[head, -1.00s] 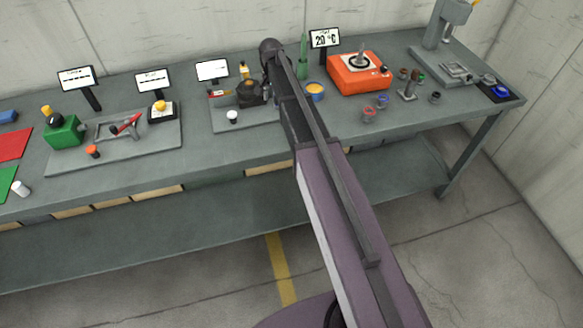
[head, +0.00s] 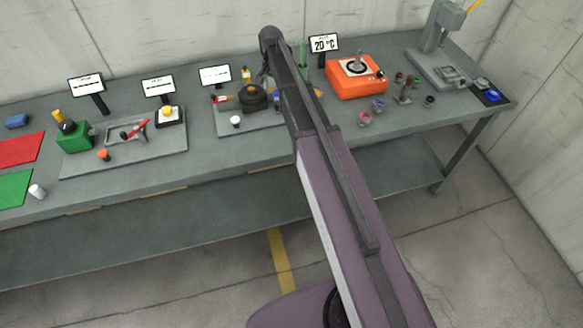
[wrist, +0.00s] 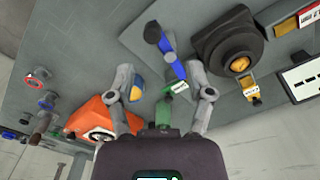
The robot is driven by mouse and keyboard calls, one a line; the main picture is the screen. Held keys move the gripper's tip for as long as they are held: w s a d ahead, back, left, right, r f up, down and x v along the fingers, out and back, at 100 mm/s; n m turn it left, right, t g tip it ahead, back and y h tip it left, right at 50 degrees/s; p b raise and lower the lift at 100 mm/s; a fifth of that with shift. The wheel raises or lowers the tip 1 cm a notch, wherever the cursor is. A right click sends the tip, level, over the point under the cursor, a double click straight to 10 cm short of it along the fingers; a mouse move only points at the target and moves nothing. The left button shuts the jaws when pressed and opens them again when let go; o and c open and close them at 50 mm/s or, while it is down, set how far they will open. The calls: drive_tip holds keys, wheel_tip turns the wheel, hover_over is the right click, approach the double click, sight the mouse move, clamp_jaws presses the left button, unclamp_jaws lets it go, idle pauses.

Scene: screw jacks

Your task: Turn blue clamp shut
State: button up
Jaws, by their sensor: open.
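The blue clamp (wrist: 167,50) shows in the wrist view as a narrow blue piece with a dark round end, at the table's edge side of a dark round device. In the head view only a small bit of blue (head: 277,98) shows beside my arm, which hides the rest. In the head view my gripper is hidden behind my arm.
A dark round device (wrist: 228,45) stands close to the clamp. A green upright piece (wrist: 163,112) and a blue cup (wrist: 137,90) are near the fingers. An orange machine (head: 356,77) stands to the right. The table's front edge is mostly clear.

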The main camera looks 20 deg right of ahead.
drive_tip(key=shift+r+p, duration=2.45)
drive_tip(key=shift+r, duration=0.3)
drive_tip(key=s+f+n+b, duration=0.3)
drive_tip(key=s+f+b, duration=0.7)
drive_tip(key=s, duration=0.4)
drive_tip(key=s+a+f+n+b, duration=0.1)
drive_tip(key=s+f+n+b, duration=0.3)
drive_tip(key=s+f+b, duration=0.6)
drive_tip(key=s, duration=0.3)
drive_tip(key=shift+s+a, duration=0.15)
drive_tip(key=shift+s, duration=0.2)
drive_tip(key=shift+f, duration=0.1)
wheel_tip(320, 180, up, 20)
drive_tip(key=m+p, duration=1.1)
drive_tip(key=p, duration=0.9)
hover_over(277, 103)
drive_tip(key=shift+f, duration=0.15)
wheel_tip(277, 103, down, 14)
drive_tip(key=b, duration=1.4)
drive_tip(key=shift+r, duration=0.25)
